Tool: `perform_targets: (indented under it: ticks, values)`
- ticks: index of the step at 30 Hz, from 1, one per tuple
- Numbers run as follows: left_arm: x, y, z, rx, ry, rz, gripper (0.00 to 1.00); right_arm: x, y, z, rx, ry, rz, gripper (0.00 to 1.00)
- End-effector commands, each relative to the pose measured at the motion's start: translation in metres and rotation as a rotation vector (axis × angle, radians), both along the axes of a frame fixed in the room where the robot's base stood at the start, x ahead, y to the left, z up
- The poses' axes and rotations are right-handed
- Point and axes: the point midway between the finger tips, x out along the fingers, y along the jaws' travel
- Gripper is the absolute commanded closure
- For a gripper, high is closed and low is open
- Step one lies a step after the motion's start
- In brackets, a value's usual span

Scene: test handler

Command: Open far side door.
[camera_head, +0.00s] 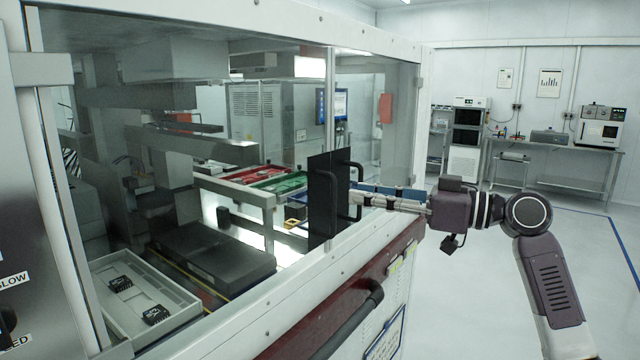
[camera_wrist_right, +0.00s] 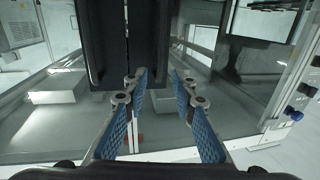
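The test handler's glass doors meet at a pair of black plates (camera_head: 329,185) with bar handles. The far side door (camera_head: 388,125) is the pane to the right of them and looks closed. Its black handle (camera_head: 357,178) is beside my right gripper (camera_head: 357,197), which comes in from the right. In the right wrist view my right gripper (camera_wrist_right: 160,84) has its blue-padded fingers apart. Black handle parts (camera_wrist_right: 150,40) stand at the top, just beyond the left fingertips. I cannot tell whether the fingers touch the handle. My left gripper is not in view.
Behind the glass are red and green trays (camera_head: 280,183), a black block (camera_head: 212,258) and a pale tray (camera_head: 140,300) with chips. A dark bar handle (camera_head: 350,320) sticks out on the machine's front. Floor to the right is open, with a bench (camera_head: 550,145) at the back.

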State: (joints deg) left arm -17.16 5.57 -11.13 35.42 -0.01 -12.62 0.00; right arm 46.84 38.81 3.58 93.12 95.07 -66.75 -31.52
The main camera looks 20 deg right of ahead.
Motion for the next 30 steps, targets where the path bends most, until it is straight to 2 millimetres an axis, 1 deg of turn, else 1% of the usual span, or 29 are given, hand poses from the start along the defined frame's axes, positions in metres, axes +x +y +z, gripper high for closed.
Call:
perform_targets:
  ticks: [2,6,9,12,16,21,25,26,30]
  values:
    - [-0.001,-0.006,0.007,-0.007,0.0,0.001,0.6,0.004,0.008,0.005,0.002,-0.001,0.005,0.75]
    - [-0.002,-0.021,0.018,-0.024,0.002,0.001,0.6,0.02,0.025,0.005,0.003,0.001,0.005,0.75]
    - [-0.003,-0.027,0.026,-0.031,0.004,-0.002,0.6,0.031,0.037,0.004,0.003,0.002,0.004,0.75]
    - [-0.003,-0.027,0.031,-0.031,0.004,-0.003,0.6,0.04,0.047,0.004,0.004,0.002,0.002,0.75]
    - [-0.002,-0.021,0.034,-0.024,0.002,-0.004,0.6,0.047,0.054,0.002,0.003,0.002,0.001,0.75]
    - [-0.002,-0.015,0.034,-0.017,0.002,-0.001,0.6,0.049,0.056,0.0,0.003,0.001,-0.001,0.75]
    - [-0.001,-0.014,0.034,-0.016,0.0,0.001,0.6,0.049,0.056,0.0,0.003,0.002,-0.001,0.75]
    - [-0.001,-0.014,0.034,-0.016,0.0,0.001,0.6,0.049,0.056,0.0,0.003,0.002,-0.001,0.77]
    - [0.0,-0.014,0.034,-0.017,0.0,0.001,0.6,0.049,0.056,0.0,0.003,0.002,-0.001,0.93]
